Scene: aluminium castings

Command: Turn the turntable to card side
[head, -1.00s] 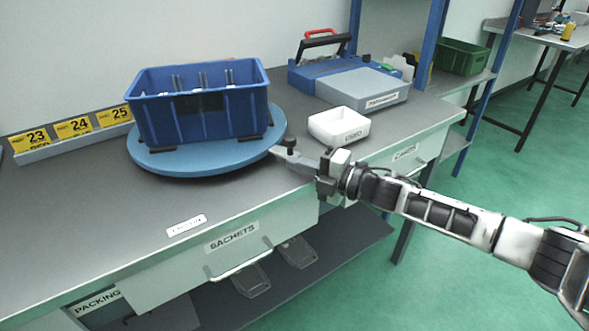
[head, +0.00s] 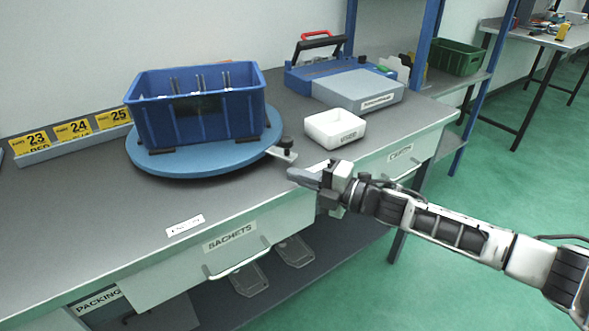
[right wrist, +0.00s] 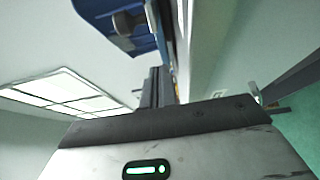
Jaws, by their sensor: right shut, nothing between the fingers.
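The round blue turntable (head: 190,163) lies on the grey bench, with a blue crate (head: 200,112) standing on it. Several thin upright parts show inside the crate. A grey tab with a dark knob (head: 284,146) sticks out from the turntable's right edge. My right gripper (head: 291,174) is shut and empty, just in front of and below the knob, apart from it in the head view. In the right wrist view the gripper body fills the bottom, and a blue shape with a dark round part (right wrist: 128,22) shows at the top. My left gripper is not in view.
A white open box (head: 335,128) stands right of the turntable, before a grey and blue machine (head: 358,88). Numbered yellow labels (head: 80,128) line the back left. The drawers (head: 230,240) have protruding handles below the bench edge. The front left bench top is clear.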

